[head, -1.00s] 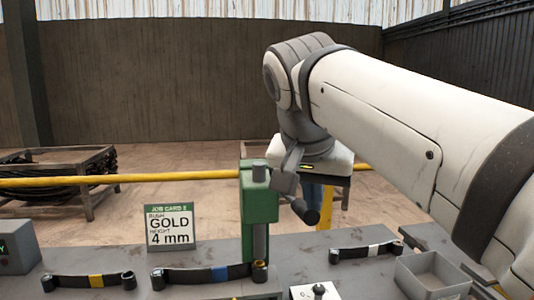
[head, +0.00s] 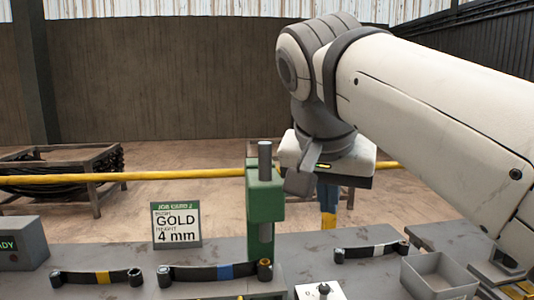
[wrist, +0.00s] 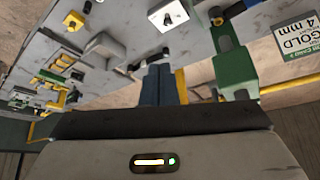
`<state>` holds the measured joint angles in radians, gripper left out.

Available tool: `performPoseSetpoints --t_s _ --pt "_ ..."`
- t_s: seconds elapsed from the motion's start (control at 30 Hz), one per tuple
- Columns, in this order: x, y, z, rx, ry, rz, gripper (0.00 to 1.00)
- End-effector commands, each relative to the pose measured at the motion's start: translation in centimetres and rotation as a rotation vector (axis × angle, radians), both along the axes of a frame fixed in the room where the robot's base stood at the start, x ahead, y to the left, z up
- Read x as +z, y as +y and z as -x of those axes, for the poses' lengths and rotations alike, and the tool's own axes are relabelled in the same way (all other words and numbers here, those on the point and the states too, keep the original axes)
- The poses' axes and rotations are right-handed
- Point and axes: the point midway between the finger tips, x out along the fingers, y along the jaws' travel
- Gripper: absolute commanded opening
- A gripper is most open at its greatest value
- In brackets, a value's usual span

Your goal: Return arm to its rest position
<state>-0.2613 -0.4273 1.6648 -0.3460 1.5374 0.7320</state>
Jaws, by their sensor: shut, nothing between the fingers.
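My gripper (head: 328,208) hangs down beyond the far side of the bench, right of the green press. In the head view its body sits under my white wrist link, and its bluish fingers show only partly. In the wrist view the two fingers (wrist: 160,68) lie side by side with no gap, shut and empty. My arm reaches in from the right edge of the head view, bent down at the wrist. The fingers touch nothing that I can see.
Black strips with coloured bands, a job card (head: 177,224) and a grey tray (head: 438,277) are on the bench. A yellow rail (head: 130,177) runs behind.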

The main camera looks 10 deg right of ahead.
Motion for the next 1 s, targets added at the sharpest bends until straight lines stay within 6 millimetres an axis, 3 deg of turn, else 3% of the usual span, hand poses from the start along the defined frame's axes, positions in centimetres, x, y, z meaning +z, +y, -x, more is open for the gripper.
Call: performPoseSetpoints --t_s 0.1,0.23,0.37,0.5,0.6,0.7,0.8,1.0 --pt "0.0 0.0 0.0 0.0 0.0 0.0 0.0" --pt "-3.6 0.0 -0.7 0.08 0.059 0.01 0.0" --pt "-10.1 0.0 -1.0 0.216 0.143 0.007 0.0" --pt "-18.0 -0.2 0.2 0.363 0.216 -0.02 0.0" --pt "-22.6 -0.3 1.6 0.437 0.247 -0.042 0.0" --pt "-25.8 -0.4 2.9 0.485 0.264 -0.058 0.0" --pt "-27.6 -0.5 3.8 0.512 0.271 -0.068 0.0" --pt "-28.4 -0.5 4.1 0.525 0.273 -0.07 0.0"
